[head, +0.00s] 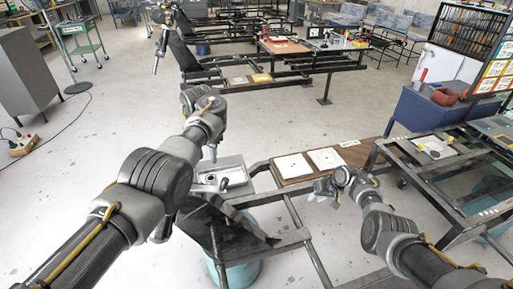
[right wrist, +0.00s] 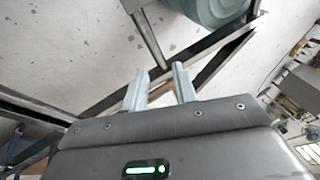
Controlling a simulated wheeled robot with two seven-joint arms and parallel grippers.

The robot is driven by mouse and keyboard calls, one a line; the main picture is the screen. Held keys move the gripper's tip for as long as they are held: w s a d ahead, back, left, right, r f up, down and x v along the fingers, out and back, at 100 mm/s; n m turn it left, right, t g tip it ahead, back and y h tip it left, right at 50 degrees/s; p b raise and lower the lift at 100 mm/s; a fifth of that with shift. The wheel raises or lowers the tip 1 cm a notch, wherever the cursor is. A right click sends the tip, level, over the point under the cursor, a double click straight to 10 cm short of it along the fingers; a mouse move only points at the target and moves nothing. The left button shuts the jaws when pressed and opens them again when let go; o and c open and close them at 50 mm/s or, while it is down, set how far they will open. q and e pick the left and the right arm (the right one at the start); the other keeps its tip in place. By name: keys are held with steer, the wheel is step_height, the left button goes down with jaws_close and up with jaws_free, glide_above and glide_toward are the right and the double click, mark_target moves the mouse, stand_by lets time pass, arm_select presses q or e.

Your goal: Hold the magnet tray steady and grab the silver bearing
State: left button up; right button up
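The magnet tray (head: 236,162) is a light grey rectangular tray on the dark metal frame, left of centre in the head view. Small parts lie in it, including a pale round piece (head: 210,179) that may be the silver bearing; it is too small to be sure. My left gripper (head: 213,154) points down at the tray's far-left edge, and my arm hides part of that side. I cannot tell whether its fingers touch the tray. My right gripper (head: 322,190) is to the right of the tray, over the frame. In the right wrist view its two fingers (right wrist: 160,86) are apart with nothing between them.
A brown board (head: 348,153) with white sheets (head: 293,166) lies behind my right gripper. A dark angled panel (head: 228,236) stands in front of the tray. A teal drum (head: 238,273) is below the frame. A metal rack (head: 440,190) stands at the right.

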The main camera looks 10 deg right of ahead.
steer(key=w+a+r+n+g+h, duration=0.2)
steer(key=a+r+g+h, duration=0.15)
steer(key=a+r, duration=2.4)
steer(key=f, duration=1.1)
steer(key=shift+w+a, duration=0.1)
steer(key=shift+a, duration=0.3)
jaws_close()
